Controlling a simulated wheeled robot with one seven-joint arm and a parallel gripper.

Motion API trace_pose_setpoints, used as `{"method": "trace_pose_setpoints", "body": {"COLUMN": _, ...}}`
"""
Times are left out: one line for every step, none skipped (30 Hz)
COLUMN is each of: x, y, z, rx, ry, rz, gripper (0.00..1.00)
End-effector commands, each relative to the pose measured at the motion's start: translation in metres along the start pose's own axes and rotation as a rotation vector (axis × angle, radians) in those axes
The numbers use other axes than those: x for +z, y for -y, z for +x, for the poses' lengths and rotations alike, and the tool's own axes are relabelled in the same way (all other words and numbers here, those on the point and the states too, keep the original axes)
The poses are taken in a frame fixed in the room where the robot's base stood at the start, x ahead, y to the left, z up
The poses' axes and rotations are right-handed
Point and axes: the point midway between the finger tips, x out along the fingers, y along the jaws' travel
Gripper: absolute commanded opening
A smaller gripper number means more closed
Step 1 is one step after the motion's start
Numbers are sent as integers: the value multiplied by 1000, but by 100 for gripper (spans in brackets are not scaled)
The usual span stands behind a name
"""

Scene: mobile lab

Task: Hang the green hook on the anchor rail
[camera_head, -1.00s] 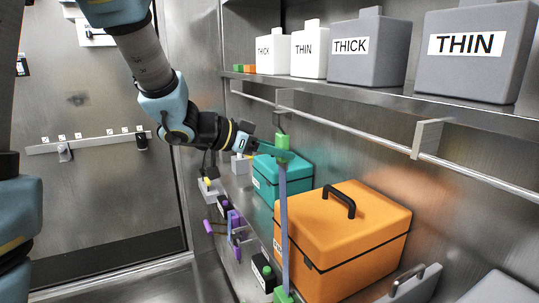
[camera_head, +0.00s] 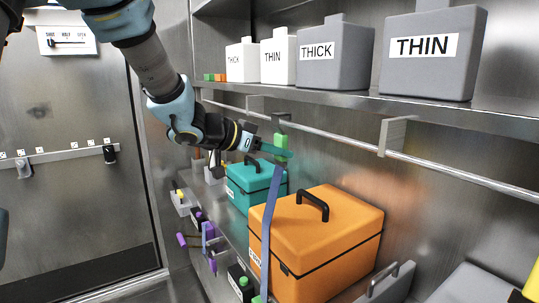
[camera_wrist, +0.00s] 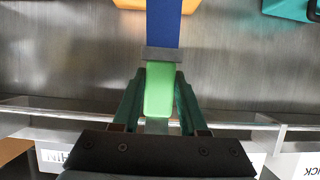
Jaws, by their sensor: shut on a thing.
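My gripper (camera_head: 278,153) is shut on the green hook (camera_head: 280,142), beside the wall under the shelf. The wrist view shows the green block of the hook (camera_wrist: 158,92) between the two dark green fingers (camera_wrist: 159,78). A long blue strap (camera_head: 267,220) hangs from it, slightly tilted, past the orange box, with a green piece (camera_head: 257,299) at its lower end. The anchor rail (camera_head: 450,170) is the thin metal bar along the wall. The hook's top overlaps the rail in the head view; I cannot tell whether they touch. The rail also crosses behind the fingers in the wrist view (camera_wrist: 50,113).
Brackets (camera_head: 395,135) carry the rail. Above it, a shelf (camera_head: 420,113) holds white and grey containers marked THICK and THIN. Below stand an orange box (camera_head: 335,235) and a teal box (camera_head: 240,190). Several small dark and purple items line the counter at left.

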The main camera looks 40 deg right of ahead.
Motion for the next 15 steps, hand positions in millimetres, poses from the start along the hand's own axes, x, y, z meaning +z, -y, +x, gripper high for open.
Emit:
{"method": "trace_pose_setpoints", "body": {"x": -1, "y": 0, "z": 5, "rx": 1, "ry": -1, "rz": 1, "gripper": 0}}
{"method": "trace_pose_setpoints", "body": {"x": -2, "y": -1, "z": 7, "rx": 1, "ry": -1, "rz": 1, "gripper": 0}}
{"method": "trace_pose_setpoints", "body": {"x": -3, "y": -1, "z": 10, "rx": 1, "ry": -1, "rz": 1, "gripper": 0}}
{"method": "trace_pose_setpoints", "body": {"x": -4, "y": 0, "z": 12, "rx": 1, "ry": -2, "rz": 1, "gripper": 0}}
{"method": "trace_pose_setpoints", "body": {"x": -5, "y": -1, "z": 14, "rx": 1, "ry": -2, "rz": 1, "gripper": 0}}
{"method": "trace_pose_setpoints", "body": {"x": -6, "y": 0, "z": 16, "rx": 1, "ry": -2, "rz": 1, "gripper": 0}}
{"method": "trace_pose_setpoints", "body": {"x": -7, "y": 0, "z": 18, "rx": 1, "ry": -2, "rz": 1, "gripper": 0}}
{"method": "trace_pose_setpoints", "body": {"x": -8, "y": 0, "z": 20, "rx": 1, "ry": -2, "rz": 2, "gripper": 0}}
{"method": "trace_pose_setpoints", "body": {"x": -10, "y": 0, "z": 23, "rx": 0, "ry": -2, "rz": 1, "gripper": 0}}
{"method": "trace_pose_setpoints", "body": {"x": -10, "y": 0, "z": 24, "rx": 0, "ry": -2, "rz": 1, "gripper": 0}}
{"method": "trace_pose_setpoints", "body": {"x": -11, "y": 0, "z": 26, "rx": 1, "ry": -1, "rz": 1, "gripper": 0}}
{"method": "trace_pose_setpoints", "body": {"x": -8, "y": 0, "z": 27, "rx": 0, "ry": 0, "rz": -2, "gripper": 0}}
{"method": "trace_pose_setpoints", "body": {"x": -6, "y": 0, "z": 27, "rx": 0, "ry": 0, "rz": -2, "gripper": 0}}
{"method": "trace_pose_setpoints", "body": {"x": -5, "y": 0, "z": 28, "rx": -1, "ry": 0, "rz": -1, "gripper": 0}}
{"method": "trace_pose_setpoints", "body": {"x": -4, "y": 0, "z": 28, "rx": -1, "ry": 0, "rz": -1, "gripper": 0}}
